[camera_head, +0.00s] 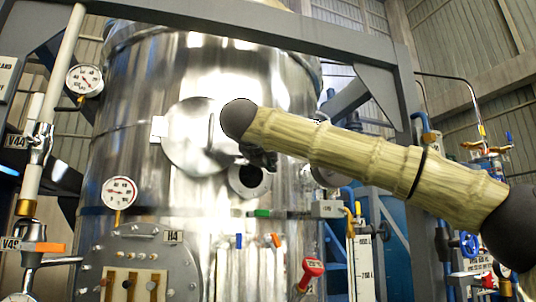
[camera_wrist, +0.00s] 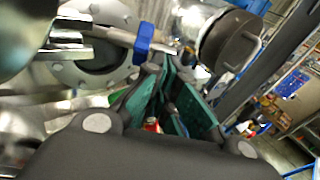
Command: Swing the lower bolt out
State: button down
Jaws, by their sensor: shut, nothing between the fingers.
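My gripper (camera_wrist: 164,64) has its fingers together and empty in the wrist view, with green pads showing. Its tips are close to a metal rod (camera_wrist: 112,34) with a blue sleeve (camera_wrist: 143,39); I cannot tell if they touch. The rod crosses in front of a round flange (camera_wrist: 68,73) with a dark centre. I cannot tell whether this rod is the lower bolt. In the head view a round steel door (camera_head: 186,140) is on the steel vessel (camera_head: 140,90), with a round port (camera_head: 249,181) below right. My arm hides most of the gripper there.
A dark round cap (camera_wrist: 230,40) with a wire handle stands right of the fingertips in the wrist view. In the head view, gauges (camera_head: 119,193) and pipes (camera_head: 55,100) stand at left, a bolted flange (camera_head: 172,237) lies below, and a red-handled valve (camera_head: 311,270) is at lower middle.

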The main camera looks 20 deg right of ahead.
jog(key=shift+w+d, duration=0.2)
dwell(0.3)
jog(key=shift+w+d+r+n+t+y+b, duration=0.1)
jog(key=shift+w+d+n+t+y+b, duration=0.5)
jog(key=shift+w+d+y+b, duration=0.4)
jog(key=f+b+v, duration=0.1)
jog(key=b+v, duration=0.4)
jog(key=v, duration=0.8)
jog(key=shift+s+d+b, duration=0.25)
jog(key=shift+s+b, duration=0.1)
jog(key=shift+s, duration=0.25)
